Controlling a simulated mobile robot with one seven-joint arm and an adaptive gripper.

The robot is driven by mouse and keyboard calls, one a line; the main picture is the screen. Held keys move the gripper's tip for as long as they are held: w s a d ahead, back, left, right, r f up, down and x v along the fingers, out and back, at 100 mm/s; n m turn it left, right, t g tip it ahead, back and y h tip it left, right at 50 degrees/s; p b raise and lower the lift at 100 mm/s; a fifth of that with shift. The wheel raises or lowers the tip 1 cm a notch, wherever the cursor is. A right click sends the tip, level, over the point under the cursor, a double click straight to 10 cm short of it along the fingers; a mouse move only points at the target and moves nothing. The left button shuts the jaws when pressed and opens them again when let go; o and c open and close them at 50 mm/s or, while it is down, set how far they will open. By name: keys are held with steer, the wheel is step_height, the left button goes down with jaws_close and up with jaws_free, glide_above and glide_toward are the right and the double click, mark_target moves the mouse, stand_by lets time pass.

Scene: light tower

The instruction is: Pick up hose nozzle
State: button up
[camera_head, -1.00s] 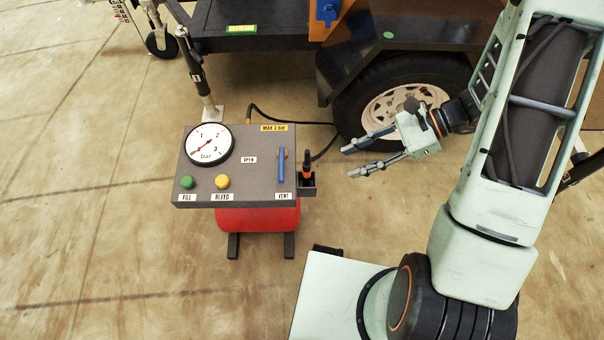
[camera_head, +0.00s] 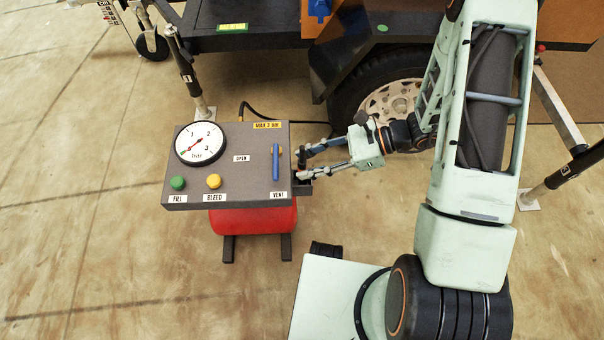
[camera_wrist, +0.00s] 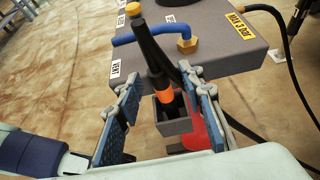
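The hose nozzle (camera_wrist: 158,72) is black with an orange band and stands in a small grey holder (camera_wrist: 172,127) on the side of the compressor panel. In the wrist view it rises between the two fingers of my gripper (camera_wrist: 162,100). The fingers are spread, with a gap showing on the left; the right finger is close to the nozzle, and I cannot tell whether it touches. In the head view my gripper (camera_head: 303,164) is at the panel's right edge, and its fingers hide most of the nozzle and holder.
The grey panel (camera_head: 222,188) carries a pressure gauge (camera_head: 200,145), green and yellow buttons and a blue lever (camera_head: 276,162), which is close to the fingers. A red tank (camera_head: 252,218) is below. A black hose (camera_head: 262,112) runs behind. The trailer wheel (camera_head: 392,100) stands at the back.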

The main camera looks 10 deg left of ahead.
steer(key=shift+x, duration=0.85)
steer(key=shift+c, duration=0.4)
jaws_close()
steer(key=shift+r, duration=0.1)
